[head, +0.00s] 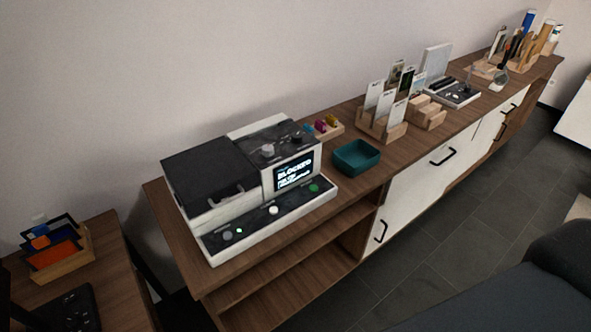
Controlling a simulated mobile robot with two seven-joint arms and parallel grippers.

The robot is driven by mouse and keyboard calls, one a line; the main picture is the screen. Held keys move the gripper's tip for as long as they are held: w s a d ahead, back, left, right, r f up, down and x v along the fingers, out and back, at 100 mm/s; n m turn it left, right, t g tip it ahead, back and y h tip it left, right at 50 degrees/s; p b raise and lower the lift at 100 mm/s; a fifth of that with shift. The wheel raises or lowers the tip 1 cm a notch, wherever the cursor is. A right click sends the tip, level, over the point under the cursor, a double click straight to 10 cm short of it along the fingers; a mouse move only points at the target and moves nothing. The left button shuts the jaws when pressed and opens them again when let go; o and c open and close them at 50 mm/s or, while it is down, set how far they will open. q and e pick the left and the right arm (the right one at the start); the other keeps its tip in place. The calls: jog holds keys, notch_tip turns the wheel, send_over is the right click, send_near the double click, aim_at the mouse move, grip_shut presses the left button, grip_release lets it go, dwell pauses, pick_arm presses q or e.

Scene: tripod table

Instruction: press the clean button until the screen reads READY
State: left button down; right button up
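A white and dark machine (228,180) stands on the near end of the long wooden sideboard. Its small dark screen (295,174) faces front and reads BLOCKED in large letters, with smaller lines below that I cannot read clearly. A dark front ledge carries a grey round button (227,236), a small lit green dot (239,231), a white round button (273,210) and a green round button (314,188). Their labels are too small to read, so I cannot tell which is the clean button. The machine's black lid (210,168) looks down. Neither of my grippers is in view.
A teal bin (356,157) stands right of the machine. A low table (110,258) at left holds a wooden box (60,262). The floor in front of the sideboard is clear.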

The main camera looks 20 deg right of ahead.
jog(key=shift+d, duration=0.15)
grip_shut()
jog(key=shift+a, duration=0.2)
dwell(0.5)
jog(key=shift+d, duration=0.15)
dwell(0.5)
